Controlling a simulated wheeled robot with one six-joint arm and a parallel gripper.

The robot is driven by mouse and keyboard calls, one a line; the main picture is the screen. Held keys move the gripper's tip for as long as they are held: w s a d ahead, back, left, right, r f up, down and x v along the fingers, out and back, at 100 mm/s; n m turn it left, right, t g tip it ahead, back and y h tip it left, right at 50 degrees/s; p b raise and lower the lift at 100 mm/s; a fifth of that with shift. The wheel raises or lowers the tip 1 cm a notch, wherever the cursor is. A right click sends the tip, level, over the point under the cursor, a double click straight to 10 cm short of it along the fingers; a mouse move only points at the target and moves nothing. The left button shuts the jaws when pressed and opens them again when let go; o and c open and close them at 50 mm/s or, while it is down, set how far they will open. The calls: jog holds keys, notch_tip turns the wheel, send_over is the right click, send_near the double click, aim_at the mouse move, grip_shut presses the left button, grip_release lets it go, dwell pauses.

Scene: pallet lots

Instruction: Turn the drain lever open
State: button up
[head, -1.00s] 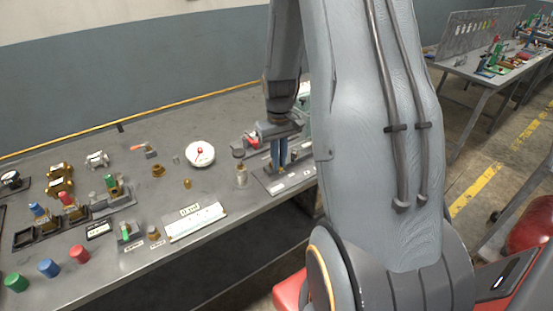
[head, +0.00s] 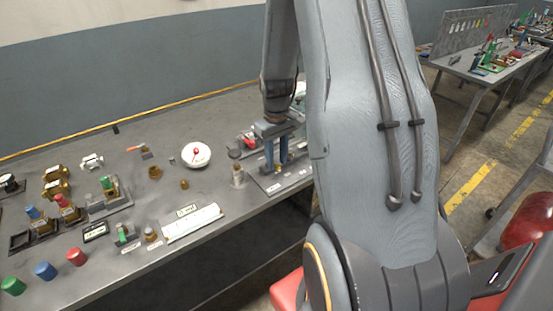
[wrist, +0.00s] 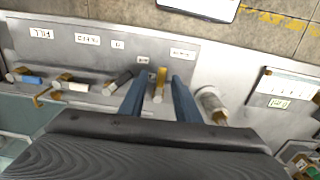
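My gripper (wrist: 158,98) is open in the wrist view, with its two blue fingers apart. A short yellow-brass lever (wrist: 160,80) stands between the fingers, with a visible gap on each side. It is on a grey panel (wrist: 145,46), and a small label (wrist: 145,60) lies just beyond it; I cannot read it. A larger label (wrist: 182,54), also too small to read, is to the right. I cannot tell from the labels which lever is the drain lever. In the head view my gripper (head: 277,165) is over the panel near the table's front edge.
A dark lever (wrist: 119,82) and blue-handled and white-handled valves stand left of the fingers on the panel. A metal cylinder fitting (wrist: 208,100) stands close to the right finger.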

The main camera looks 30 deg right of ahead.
aim_at(277, 165)
notch_tip(277, 165, up, 8)
jog(key=b, duration=0.2)
dwell(0.6)
jog(key=shift+f, duration=0.15)
jog(key=s+a+f+b, duration=0.1)
jog(key=s+a, duration=0.5)
jog(key=a, duration=0.3)
jog(key=s+a+f+t+b, duration=0.1)
jog(key=s+a, duration=0.4)
jog(key=a, duration=0.5)
jog(key=shift+s+m+b, duration=0.3)
jog(key=shift+s+b, duration=0.1)
jog(key=shift+b, duration=0.05)
dwell(0.7)
